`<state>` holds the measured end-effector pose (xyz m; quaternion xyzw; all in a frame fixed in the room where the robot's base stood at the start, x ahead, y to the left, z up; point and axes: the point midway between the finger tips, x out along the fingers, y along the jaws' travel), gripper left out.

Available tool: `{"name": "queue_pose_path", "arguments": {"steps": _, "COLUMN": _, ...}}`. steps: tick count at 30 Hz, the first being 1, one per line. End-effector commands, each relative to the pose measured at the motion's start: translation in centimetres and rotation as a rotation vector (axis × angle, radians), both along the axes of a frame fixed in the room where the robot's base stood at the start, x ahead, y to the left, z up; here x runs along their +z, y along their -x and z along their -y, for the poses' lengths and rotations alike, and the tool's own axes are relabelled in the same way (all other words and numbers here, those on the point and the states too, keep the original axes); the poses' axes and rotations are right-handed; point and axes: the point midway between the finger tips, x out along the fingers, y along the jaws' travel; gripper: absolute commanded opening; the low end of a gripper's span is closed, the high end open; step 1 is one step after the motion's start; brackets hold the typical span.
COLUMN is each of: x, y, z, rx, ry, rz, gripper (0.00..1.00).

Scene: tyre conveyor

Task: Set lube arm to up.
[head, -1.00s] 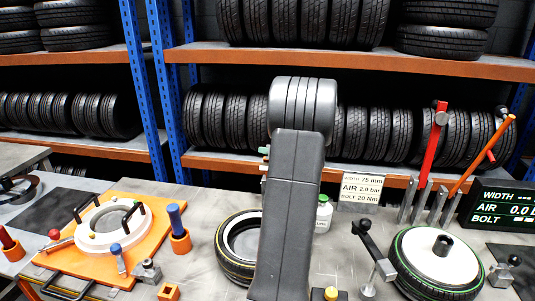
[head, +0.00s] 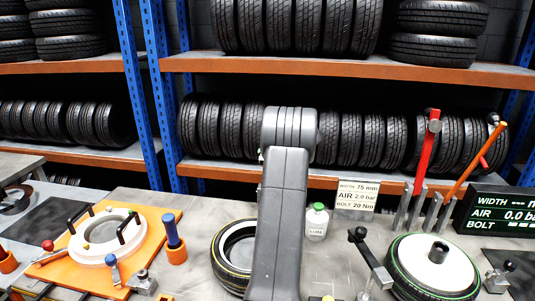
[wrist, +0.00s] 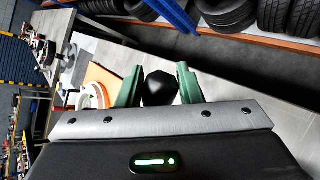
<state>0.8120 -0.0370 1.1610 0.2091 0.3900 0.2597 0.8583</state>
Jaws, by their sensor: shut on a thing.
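My gripper shows in the wrist view (wrist: 159,87), its two green fingers shut on a black knob (wrist: 160,89). What the knob belongs to is hidden below it. In the head view my own grey arm stands in the middle and the gripper cannot be made out. A white bottle marked LUBE (head: 317,222) with a green cap stands just right of my arm. Right of it a lever with a black knob (head: 357,234) leans on the table. I cannot tell whether this lever is the lube arm.
A tyre with a yellow line (head: 222,262) lies partly behind my arm. A green-lined wheel (head: 402,278) lies at the right. An orange board (head: 160,222) with a white ring (head: 77,247) is at the left. Red (head: 426,150) and orange (head: 475,162) bars stand at the back right.

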Motion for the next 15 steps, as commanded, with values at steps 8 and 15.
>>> {"name": "queue_pose_path", "arguments": {"steps": 8, "x": -0.92, "y": 0.21, "z": 0.16, "rx": 0.003, "ry": 0.002, "rz": -0.019, "gripper": 0.00}}
{"name": "queue_pose_path", "arguments": {"steps": 15, "x": -0.91, "y": 0.20, "z": 0.13, "rx": 0.003, "ry": 0.002, "rz": -0.019, "gripper": 0.51}}
